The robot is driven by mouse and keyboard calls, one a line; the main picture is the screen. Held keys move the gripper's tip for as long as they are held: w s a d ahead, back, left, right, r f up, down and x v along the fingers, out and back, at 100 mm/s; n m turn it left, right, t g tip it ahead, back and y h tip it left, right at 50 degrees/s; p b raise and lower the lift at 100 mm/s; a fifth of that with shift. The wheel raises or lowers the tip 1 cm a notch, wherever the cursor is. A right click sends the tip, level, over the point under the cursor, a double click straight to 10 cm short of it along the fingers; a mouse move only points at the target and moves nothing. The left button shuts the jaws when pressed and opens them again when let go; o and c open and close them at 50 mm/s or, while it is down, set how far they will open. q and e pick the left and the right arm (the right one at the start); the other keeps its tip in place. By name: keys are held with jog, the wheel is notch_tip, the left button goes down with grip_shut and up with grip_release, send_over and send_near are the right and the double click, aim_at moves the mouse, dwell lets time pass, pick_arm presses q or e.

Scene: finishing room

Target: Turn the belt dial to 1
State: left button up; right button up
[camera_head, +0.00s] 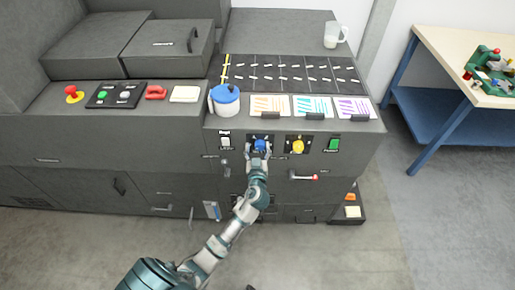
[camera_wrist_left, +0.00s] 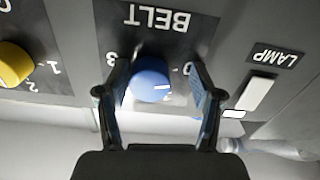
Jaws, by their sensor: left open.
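The belt dial (camera_head: 260,144) is a blue round knob on the front panel of the dark grey machine. In the left wrist view the blue dial (camera_wrist_left: 150,82) sits below the upside-down word BELT, and its white mark points to the right. A 3 shows left of it and what looks like a 0 right of it; other numbers are hidden. My left gripper (camera_head: 258,150) is at the dial. In the left wrist view its fingers (camera_wrist_left: 160,95) stand open on either side of the knob; I cannot tell if they touch it. My right gripper is not in view.
A yellow dial (camera_head: 298,146) and a white lamp switch (camera_head: 225,141) flank the belt dial. A green button (camera_head: 334,144) is farther right, and a red-tipped lever (camera_head: 314,177) is below. A blue-lidded pot (camera_head: 226,103) stands on the ledge above.

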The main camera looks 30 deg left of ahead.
pick_arm(q)
jog(key=shift+d+r, duration=0.15)
jog(key=shift+d, duration=0.45)
jog(key=shift+c, duration=0.4)
jog(key=shift+d+r, duration=0.1)
jog(key=shift+d, duration=0.15)
jog(key=c, duration=0.4)
jog(key=shift+d+r, duration=0.1)
jog(key=c, duration=0.7)
jog(key=shift+o, duration=0.2)
jog(key=shift+a, duration=0.45)
jog(key=shift+d+m, duration=0.2)
jog(key=shift+m, duration=0.8)
jog(key=shift+m+p, duration=0.35)
jog(key=shift+m, duration=0.45)
jog(key=shift+a+m, duration=0.1)
jog(key=shift+m, duration=0.8)
jog(key=m+p, duration=0.1)
jog(key=m, duration=0.3)
jog(key=shift+m+p, duration=0.3)
jog(key=shift+p, duration=0.1)
jog(key=shift+m+p, duration=0.65)
jog(key=shift+m, duration=1.45)
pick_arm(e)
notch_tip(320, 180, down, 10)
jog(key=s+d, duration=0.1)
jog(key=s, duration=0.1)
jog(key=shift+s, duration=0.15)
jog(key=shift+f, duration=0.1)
